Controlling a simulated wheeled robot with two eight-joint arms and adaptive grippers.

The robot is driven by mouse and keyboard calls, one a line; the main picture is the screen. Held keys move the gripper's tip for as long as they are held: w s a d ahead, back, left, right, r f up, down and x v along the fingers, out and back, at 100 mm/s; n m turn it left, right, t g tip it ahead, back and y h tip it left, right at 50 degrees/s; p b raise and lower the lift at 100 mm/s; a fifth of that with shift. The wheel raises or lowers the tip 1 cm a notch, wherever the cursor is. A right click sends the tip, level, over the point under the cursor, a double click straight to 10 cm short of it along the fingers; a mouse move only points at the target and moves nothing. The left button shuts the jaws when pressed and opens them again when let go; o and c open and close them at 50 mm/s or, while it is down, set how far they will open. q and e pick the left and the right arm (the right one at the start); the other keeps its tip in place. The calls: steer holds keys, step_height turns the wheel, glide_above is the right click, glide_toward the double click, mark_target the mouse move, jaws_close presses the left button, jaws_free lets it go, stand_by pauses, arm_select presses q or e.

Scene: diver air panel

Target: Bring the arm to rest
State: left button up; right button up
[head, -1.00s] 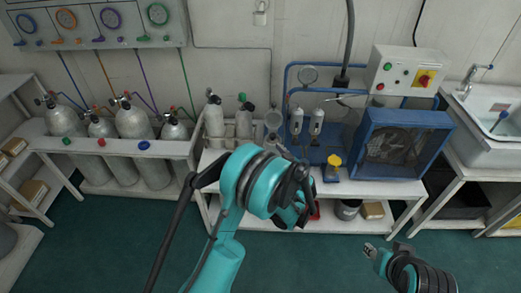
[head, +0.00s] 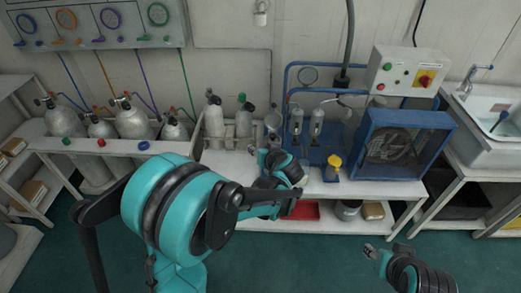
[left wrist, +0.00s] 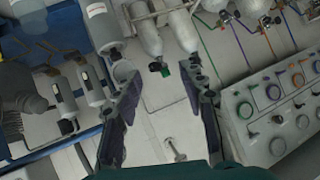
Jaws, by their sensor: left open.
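My left arm comes in from the lower left in the head view, its teal and black links bent across the middle. Its far end, with the left gripper (head: 282,168), is in front of the white bench; the fingers are hard to make out there. In the left wrist view the left gripper (left wrist: 163,105) shows two dark fingers spread apart with nothing between them. My right gripper (head: 380,254) is low at the right in the head view, above the green floor; its jaws are too unclear to read.
The white bench (head: 335,188) carries grey cylinders (head: 214,118), a blue compressor unit (head: 400,145) and a yellow-capped bottle (head: 332,168). A rack with several cylinders (head: 131,120) stands left, below the gauge panel (head: 110,22). A sink (head: 490,110) is at right. The green floor in front is clear.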

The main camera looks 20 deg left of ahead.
stand_by(0.3)
arm_select(q)
steer(key=s+d+r+m+g+h, duration=0.1)
steer(key=s+d+m+h, duration=0.1)
steer(key=s, duration=1.1)
steer(key=s+d+r+m+g+h, duration=0.1)
steer(key=s+h, duration=0.4)
steer(key=s, duration=0.8)
steer(key=shift+s+d+r+m, duration=0.2)
steer(key=shift+d+r+m, duration=0.15)
steer(key=shift+d+m, duration=0.55)
